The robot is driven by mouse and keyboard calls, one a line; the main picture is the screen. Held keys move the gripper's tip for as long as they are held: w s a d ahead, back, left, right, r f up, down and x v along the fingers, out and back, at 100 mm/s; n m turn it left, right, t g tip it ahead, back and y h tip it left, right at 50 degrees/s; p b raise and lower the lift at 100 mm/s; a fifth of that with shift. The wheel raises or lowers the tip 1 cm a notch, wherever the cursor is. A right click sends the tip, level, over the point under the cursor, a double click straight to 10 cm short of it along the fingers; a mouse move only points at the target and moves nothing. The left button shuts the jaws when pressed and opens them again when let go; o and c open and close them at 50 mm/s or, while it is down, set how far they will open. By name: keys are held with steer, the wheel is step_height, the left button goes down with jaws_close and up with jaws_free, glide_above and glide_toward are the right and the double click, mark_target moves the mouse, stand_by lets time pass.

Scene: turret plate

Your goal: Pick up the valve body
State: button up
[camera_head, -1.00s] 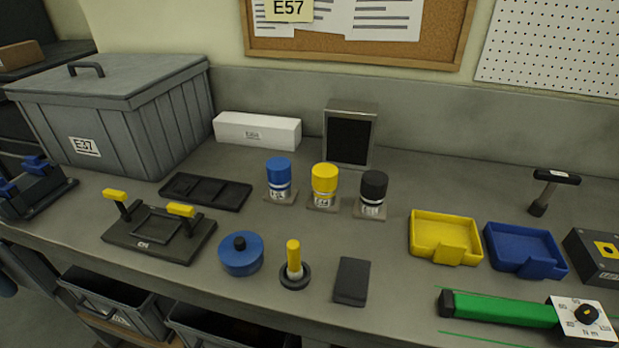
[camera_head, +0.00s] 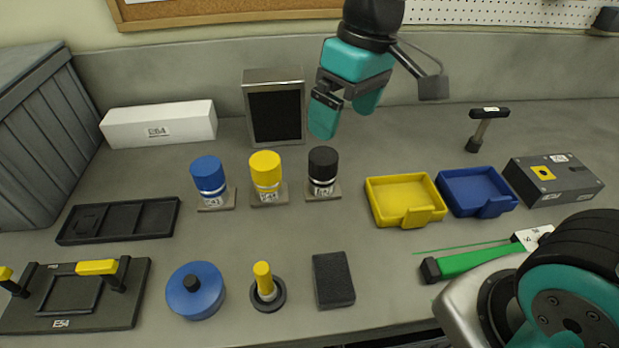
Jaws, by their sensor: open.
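No part carries a readable name, so I cannot tell which one is the valve body. Three capped cylinders stand upright on small square bases: blue (camera_head: 209,178), yellow (camera_head: 266,172) and black (camera_head: 323,168). A grey block with a yellow square (camera_head: 554,181) lies at the far right. A round blue part with a black knob (camera_head: 196,290) sits at the front. My gripper (camera_head: 345,110) hangs above the bench, behind and just above the black-capped cylinder in the picture. Its teal fingers are apart, with nothing seen between them.
A yellow tray (camera_head: 390,213) and a blue tray (camera_head: 476,188) sit right of the cylinders. A T-handled tool (camera_head: 481,130) stands behind them. A dark-screened box (camera_head: 275,115) and a white box (camera_head: 160,124) stand at the back. My arm covers the front right.

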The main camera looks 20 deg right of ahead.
steer(key=h, duration=0.2)
glide_above(324, 155)
step_height(324, 155, down, 3)
steer(key=shift+m, duration=0.3)
step_height(324, 155, down, 11)
steer(key=p, duration=0.2)
steer(key=shift+s+a+r+p, duration=0.1)
steer(key=shift+a+r+p, duration=0.05)
steer(key=shift+p, duration=0.25)
steer(key=shift+f+p, duration=1.25)
steer(key=shift+f, duration=1.85)
jaws_close()
